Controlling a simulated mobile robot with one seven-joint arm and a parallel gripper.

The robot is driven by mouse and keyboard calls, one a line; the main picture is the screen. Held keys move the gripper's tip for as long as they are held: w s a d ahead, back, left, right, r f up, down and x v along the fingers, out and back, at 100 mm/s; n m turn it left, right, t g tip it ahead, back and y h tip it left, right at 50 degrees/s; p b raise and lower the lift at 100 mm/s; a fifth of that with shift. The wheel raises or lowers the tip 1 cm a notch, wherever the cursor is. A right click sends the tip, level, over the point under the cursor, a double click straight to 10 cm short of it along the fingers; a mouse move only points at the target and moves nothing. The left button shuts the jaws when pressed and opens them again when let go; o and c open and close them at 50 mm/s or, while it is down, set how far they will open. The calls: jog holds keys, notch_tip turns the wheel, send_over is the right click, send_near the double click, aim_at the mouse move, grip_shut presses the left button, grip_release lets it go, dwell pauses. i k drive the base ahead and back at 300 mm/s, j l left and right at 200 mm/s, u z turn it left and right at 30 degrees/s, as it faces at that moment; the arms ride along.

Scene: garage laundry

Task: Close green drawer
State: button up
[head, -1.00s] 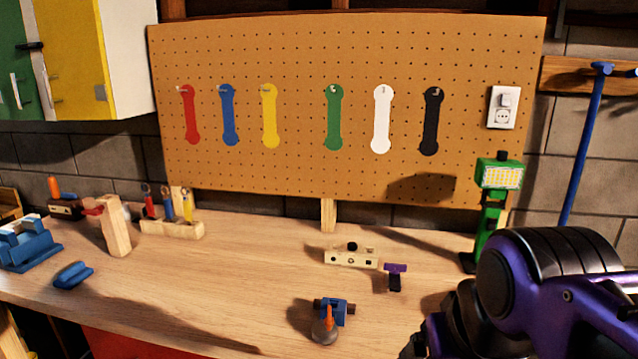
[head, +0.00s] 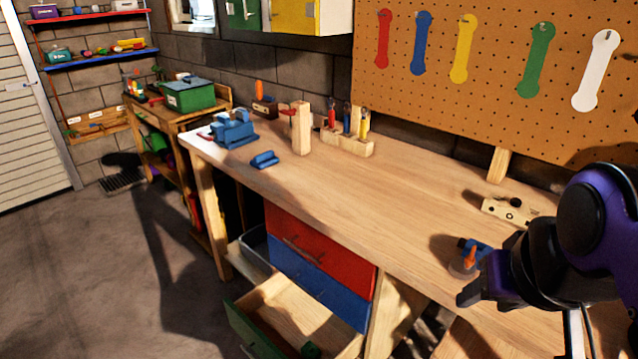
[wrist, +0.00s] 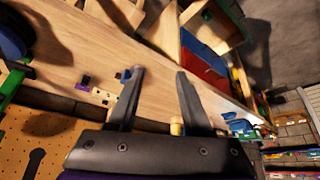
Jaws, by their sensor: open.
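The green drawer (head: 250,330) is pulled out below the blue drawer (head: 322,288) at the bottom of the head view. Its pale wooden inside is open to view, with a small green thing (head: 311,350) in it. The red drawer (head: 318,250) and the blue drawer above it look shut. My gripper (wrist: 158,80) shows in the wrist view with its two dark fingers apart and nothing between them. It is above the workbench area, away from the green drawer. In the head view my arm is at the right, and the fingers are hard to make out.
The wooden workbench (head: 400,200) carries a blue vise (head: 233,130), a wooden tool holder (head: 348,143) and a small blue and orange tool (head: 468,258). A pegboard (head: 500,60) stands behind. The concrete floor (head: 80,270) to the left is clear.

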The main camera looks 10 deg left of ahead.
aim_at(276, 318)
jog(key=u, duration=1.3)
